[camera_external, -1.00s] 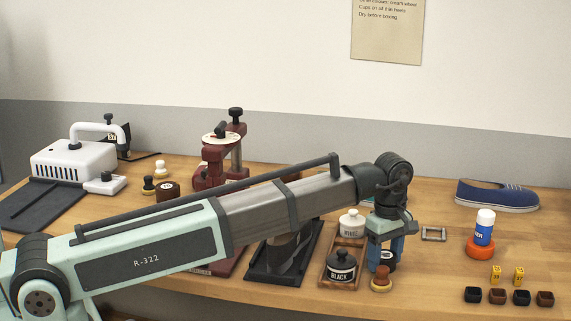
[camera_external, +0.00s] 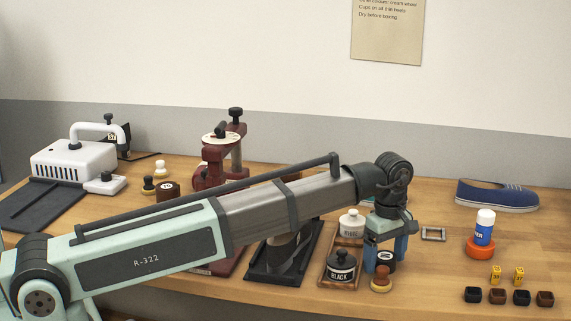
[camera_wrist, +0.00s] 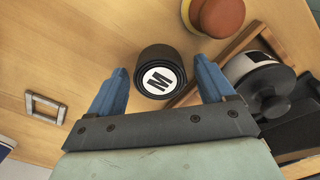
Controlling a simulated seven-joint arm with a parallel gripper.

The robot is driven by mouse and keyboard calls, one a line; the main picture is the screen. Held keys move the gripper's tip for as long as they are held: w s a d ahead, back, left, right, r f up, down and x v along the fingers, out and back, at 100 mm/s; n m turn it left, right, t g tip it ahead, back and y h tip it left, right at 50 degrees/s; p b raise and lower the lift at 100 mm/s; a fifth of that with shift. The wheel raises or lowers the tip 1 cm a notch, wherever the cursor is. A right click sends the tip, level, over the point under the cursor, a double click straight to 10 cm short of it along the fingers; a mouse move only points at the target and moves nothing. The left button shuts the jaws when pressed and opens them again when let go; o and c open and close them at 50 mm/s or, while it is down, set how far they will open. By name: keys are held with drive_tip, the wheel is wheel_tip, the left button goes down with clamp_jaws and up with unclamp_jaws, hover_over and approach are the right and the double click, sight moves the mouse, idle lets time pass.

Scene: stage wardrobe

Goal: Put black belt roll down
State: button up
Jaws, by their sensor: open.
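The black belt roll (camera_wrist: 153,84) is a dark coil with a white disc marked "M". It stands upright on the wooden table beside the wooden tray. It also shows in the external view (camera_external: 386,267), partly covered by a finger. My gripper (camera_wrist: 160,68) is open, its blue fingers on either side of the roll with gaps between them and it in the wrist view. In the external view my gripper (camera_external: 386,256) points down over the roll.
The tray (camera_external: 325,281) with the black pot (camera_external: 341,267) and white pot (camera_external: 350,226) is close on the left. A brown-topped knob (camera_external: 381,283) stands just in front of the roll. A buckle (camera_external: 433,234) lies to the right, with bare table around it.

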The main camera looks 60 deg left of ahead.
sight(385, 256)
wheel_tip(385, 256, up, 12)
idle(0.6)
drive_tip(key=s+d+f+m, duration=1.2)
drive_tip(key=s+d+f, duration=0.35)
drive_tip(key=f, duration=0.35)
drive_tip(key=s+a+f+m+g+y, duration=0.1)
drive_tip(key=s+a+f+m+g, duration=0.25)
drive_tip(key=f, duration=0.55)
drive_tip(key=s+a+f+m, duration=0.2)
drive_tip(key=s+a+f, duration=0.35)
drive_tip(key=f, duration=0.35)
drive_tip(key=s+a+f+m+g+y, duration=0.1)
drive_tip(key=s+a+f+m, duration=0.25)
drive_tip(key=s+f, duration=0.45)
drive_tip(key=s+a+f+n+g+h, duration=0.1)
drive_tip(key=s+a+f+n+g, duration=0.1)
drive_tip(key=s+a+f, duration=1.1)
drive_tip(key=s+a, duration=0.2)
drive_tip(key=s, duration=0.2)
drive_tip(key=shift+s+n+h, duration=0.2)
drive_tip(key=shift+n+h, duration=0.1)
drive_tip(key=shift+h, duration=0.1)
drive_tip(key=shift+f, duration=0.1)
